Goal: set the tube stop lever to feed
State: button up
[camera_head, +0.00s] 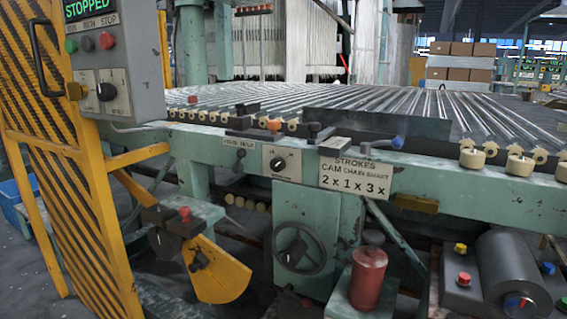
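Several small levers stand along the front rail of a green machine, and I cannot tell for sure which is the tube stop lever. A dark lever (240,123) sits above a small white label plate (240,142) whose lettering is too small to read surely. Right of it are an orange knob (273,125), a black-knobbed lever (314,129) and a blue-handled lever (392,143) pointing right. My gripper is not in view.
A grey control box (118,55) reading STOPPED and a yellow guard (70,170) stand at the left. A handwheel (298,249), red cylinder (367,278) and dark motor-like unit (510,270) stand below the rail.

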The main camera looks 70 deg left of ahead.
aim_at(239, 168)
jog(key=u, duration=3.9)
jog(key=i, duration=0.4)
jog(key=z, duration=1.7)
